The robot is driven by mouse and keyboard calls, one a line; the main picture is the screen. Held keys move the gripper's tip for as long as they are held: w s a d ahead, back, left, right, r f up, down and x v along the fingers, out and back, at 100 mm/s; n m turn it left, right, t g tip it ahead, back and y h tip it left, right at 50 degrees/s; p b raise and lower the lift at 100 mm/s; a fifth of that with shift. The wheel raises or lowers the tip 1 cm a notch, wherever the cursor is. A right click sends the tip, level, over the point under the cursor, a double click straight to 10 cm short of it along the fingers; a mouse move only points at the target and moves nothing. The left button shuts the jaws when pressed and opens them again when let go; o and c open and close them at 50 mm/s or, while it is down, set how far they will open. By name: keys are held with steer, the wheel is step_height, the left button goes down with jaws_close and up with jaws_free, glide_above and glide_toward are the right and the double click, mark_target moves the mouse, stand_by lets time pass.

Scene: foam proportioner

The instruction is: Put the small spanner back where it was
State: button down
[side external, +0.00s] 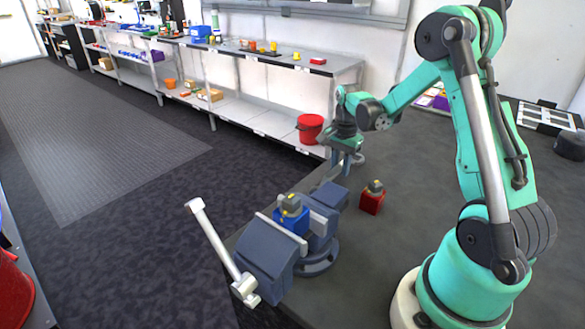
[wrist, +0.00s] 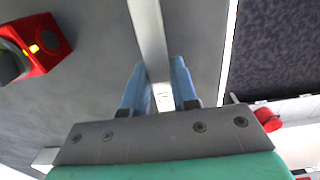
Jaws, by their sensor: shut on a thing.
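My gripper (side external: 346,158) is above the dark work table in the side external view, beyond the vise. In the wrist view, the two blue fingers of my gripper (wrist: 158,72) are closed on a long flat grey bar, the small spanner (wrist: 148,28). The spanner passes between the fingers and runs out of the top of the picture. Its ends do not show clearly.
A dark blue vise (side external: 268,262) with a pale handle holds a blue block (side external: 291,220). A red block (side external: 372,202) with a grey top stands right of the vise, and shows at the wrist view's upper left (wrist: 50,48). A red bucket (side external: 310,127) sits on the shelf behind.

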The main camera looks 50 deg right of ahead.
mark_target(340, 166)
steer(key=shift+f, duration=0.35)
steer(key=shift+f, duration=0.1)
steer(key=c, duration=0.7)
jaws_free()
step_height(340, 166, up, 12)
steer(key=shift+r, duration=0.1)
